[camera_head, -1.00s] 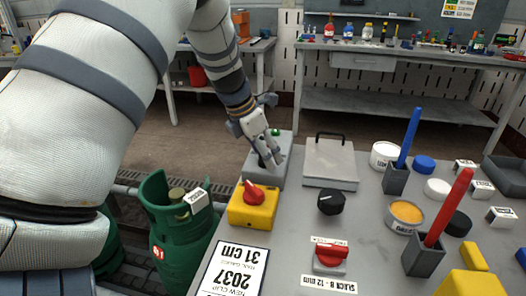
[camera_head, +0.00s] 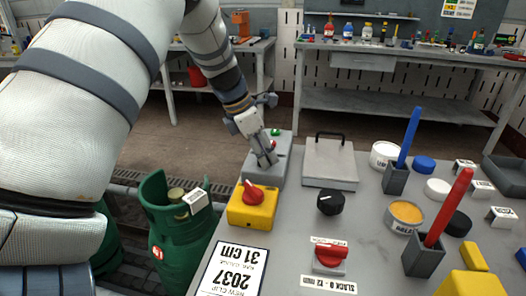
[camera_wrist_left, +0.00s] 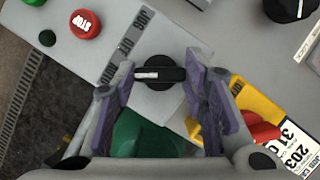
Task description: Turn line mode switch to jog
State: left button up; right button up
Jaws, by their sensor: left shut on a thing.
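The line mode switch is a black round knob (camera_wrist_left: 172,75) with a white pointer line, on a grey control box (camera_head: 283,152). In the left wrist view its pointer faces left, toward the lower end of a label strip (camera_wrist_left: 125,45); the upper word looks like JOG. My left gripper (camera_head: 266,163) reaches down over the box. In the left wrist view the left gripper (camera_wrist_left: 160,82) has its fingers on both sides of the knob, shut on it. A red STOP button (camera_wrist_left: 85,23) and a green button (camera_wrist_left: 47,38) sit on the same box. My right gripper is not in view.
A yellow box with a red knob (camera_head: 252,207) stands just in front of the control box. A grey lidded block (camera_head: 330,165) with a handle is to the right. A green cylinder (camera_head: 176,235) stands left of the table. More knobs, tubs and holders fill the right side.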

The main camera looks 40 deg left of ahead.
pick_arm(q)
jog(key=m, duration=0.1)
jog(key=m+g+h, duration=0.1)
jog(key=m, duration=0.1)
jog(key=shift+w+a+f+m, duration=0.1)
jog(key=shift+a+f+m, duration=0.05)
jog(key=shift+m, duration=0.15)
jog(key=m+g+h+b, duration=0.1)
jog(key=m, duration=0.2)
jog(key=shift+w+f+m, duration=0.1)
jog(key=shift+m, duration=0.2)
jog(key=m+g+b, duration=0.2)
jog(key=m, duration=0.3)
jog(key=shift+w, duration=0.1)
jog(key=shift+m+g+b, duration=0.6)
jog(key=shift+m+b, duration=0.15)
jog(key=shift+m, duration=0.85)
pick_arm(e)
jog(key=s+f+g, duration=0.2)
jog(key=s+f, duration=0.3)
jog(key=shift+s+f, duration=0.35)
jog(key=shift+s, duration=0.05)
pick_arm(q)
jog(key=shift+r, duration=0.2)
jog(key=o, duration=1.2)
jog(key=shift+c, duration=0.2)
